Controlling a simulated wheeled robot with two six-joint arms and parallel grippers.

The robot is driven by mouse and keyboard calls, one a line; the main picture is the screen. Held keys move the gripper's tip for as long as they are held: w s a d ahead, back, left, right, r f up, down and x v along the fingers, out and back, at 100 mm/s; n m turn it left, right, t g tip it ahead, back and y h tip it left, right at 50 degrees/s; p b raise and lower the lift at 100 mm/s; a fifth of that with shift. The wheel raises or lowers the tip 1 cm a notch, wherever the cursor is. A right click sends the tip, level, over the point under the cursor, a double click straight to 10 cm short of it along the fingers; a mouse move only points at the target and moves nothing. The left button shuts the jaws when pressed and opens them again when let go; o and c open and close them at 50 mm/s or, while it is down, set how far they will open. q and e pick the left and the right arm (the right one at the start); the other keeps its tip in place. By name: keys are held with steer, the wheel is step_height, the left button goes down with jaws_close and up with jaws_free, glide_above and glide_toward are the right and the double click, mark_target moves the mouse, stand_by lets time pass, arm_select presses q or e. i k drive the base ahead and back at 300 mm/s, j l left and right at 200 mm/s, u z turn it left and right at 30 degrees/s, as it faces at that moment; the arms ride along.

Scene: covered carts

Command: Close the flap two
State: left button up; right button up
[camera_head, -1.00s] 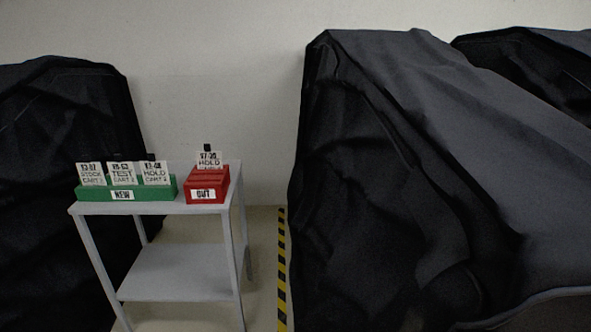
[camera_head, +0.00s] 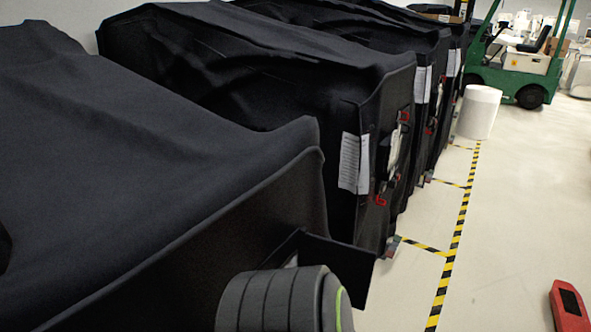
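A black cover drapes the nearest cart (camera_head: 120,150), which fills the left of the head view. A dark flap (camera_head: 345,262) stands out from the front end of this cart, turned away from its face. Its hinge side and a small pale patch behind it are partly hidden. No label on it shows, so I cannot tell whether it is flap two. A grey ribbed arm part of mine is just in front of the flap at the bottom. Neither of my grippers shows in this view.
More black-covered carts (camera_head: 265,75) stand in a row beyond, with white sheets (camera_head: 354,163) on their ends. Yellow-black tape (camera_head: 455,240) marks the floor. A white cylinder (camera_head: 479,112), a green forklift (camera_head: 525,70) and a red object (camera_head: 570,306) stand right. Floor between is clear.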

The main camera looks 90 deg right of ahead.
mark_target(353, 267)
steer(key=k+l, duration=0.2)
steer(key=l, duration=0.2)
steer(key=k+l, duration=0.25)
steer(key=l, duration=0.2)
steer(key=k+l, duration=0.2)
steer(key=l, duration=0.2)
steer(key=k+l, duration=0.25)
steer(key=l, duration=0.15)
steer(key=k+l, duration=0.2)
steer(key=l, duration=0.25)
steer(key=k+l, duration=0.25)
steer(key=l, duration=0.15)
